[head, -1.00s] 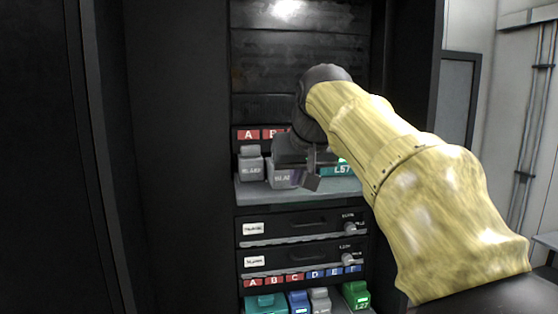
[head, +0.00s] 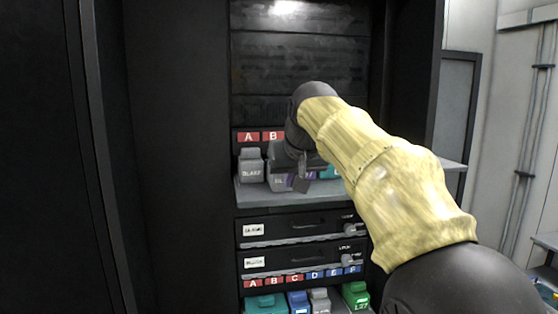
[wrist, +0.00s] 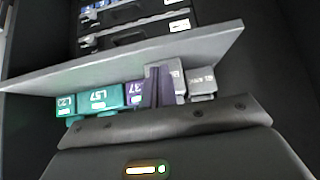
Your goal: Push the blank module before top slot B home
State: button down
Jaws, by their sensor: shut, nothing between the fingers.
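The grey blank module below top label B (head: 276,183) stands on the upper shelf, partly hidden behind my gripper. In the wrist view, which is turned upside down, it shows beside the fingers (wrist: 179,81). My gripper (head: 300,185) is shut and empty. Its fingers (wrist: 160,85) overlap this module's front in the wrist view; I cannot tell whether they touch it. Another grey blank module (head: 250,167) stands to its left below the red label A (head: 248,136). The red label B (head: 272,136) is visible above; the slot opening is hidden.
A purple module (wrist: 134,92) and teal modules, L57 (wrist: 100,98) and L21 (wrist: 66,105), stand on the other side of the B module. The grey shelf (head: 290,198) juts out below. Drawers (head: 300,228) and a lower labelled row lie beneath. Dark cabinet walls flank the bay.

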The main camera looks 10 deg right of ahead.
jog(key=shift+w+r+p, duration=0.1)
jog(key=shift+w+p, duration=3.95)
jog(key=shift+w, duration=1.2)
jog(key=shift+s+f+b, duration=0.2)
jog(key=shift+s+b, duration=0.3)
jog(key=shift+b, duration=0.15)
jog(key=shift+s+b, duration=2.1)
jog(key=shift+s, duration=1.5)
jog(key=shift+r, duration=0.1)
jog(key=shift+w, duration=0.15)
